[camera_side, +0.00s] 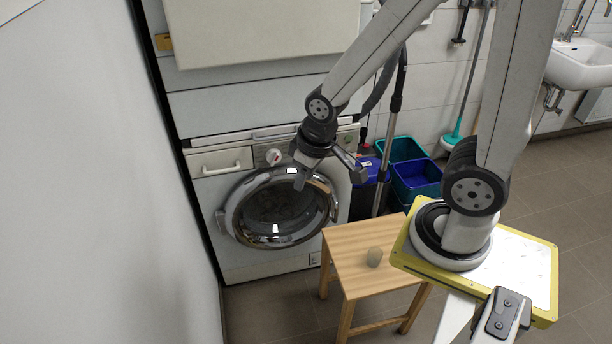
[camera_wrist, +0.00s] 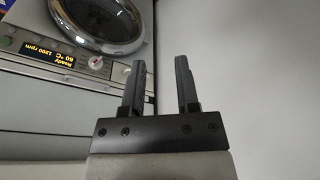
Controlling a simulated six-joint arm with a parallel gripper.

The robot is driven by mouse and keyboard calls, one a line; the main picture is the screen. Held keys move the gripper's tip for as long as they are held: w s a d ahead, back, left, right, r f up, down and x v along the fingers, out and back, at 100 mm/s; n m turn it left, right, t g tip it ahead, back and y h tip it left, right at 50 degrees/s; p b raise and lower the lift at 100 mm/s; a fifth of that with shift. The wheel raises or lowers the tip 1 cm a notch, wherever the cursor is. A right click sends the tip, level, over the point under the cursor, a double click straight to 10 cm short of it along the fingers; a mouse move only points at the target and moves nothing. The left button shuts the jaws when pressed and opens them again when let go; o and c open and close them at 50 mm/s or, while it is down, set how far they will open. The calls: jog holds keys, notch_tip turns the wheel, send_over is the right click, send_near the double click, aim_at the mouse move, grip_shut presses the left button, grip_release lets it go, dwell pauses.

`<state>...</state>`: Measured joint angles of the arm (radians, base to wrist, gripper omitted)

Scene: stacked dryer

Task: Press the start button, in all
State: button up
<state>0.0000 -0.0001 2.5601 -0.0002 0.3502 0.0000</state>
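A white front-loading washing machine (camera_side: 232,191) stands against the wall, with a round chrome-rimmed door (camera_side: 229,216). Its control panel has a white knob (camera_side: 272,156); my arm and gripper cover part of the panel. In the wrist view, a machine's panel appears upside down at the left, with a lit display (camera_wrist: 47,53) and a knob (camera_wrist: 95,62). I cannot tell which mark is the start button. My gripper (camera_side: 330,178) is in front of the machine's upper right, fingers apart and empty. The wrist view shows the two fingers (camera_wrist: 160,64) apart, with nothing between them.
A white wall (camera_side: 90,180) closes the left side. A white panel (camera_side: 260,30) is above.

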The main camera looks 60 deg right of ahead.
grip_shut()
dwell(1.4)
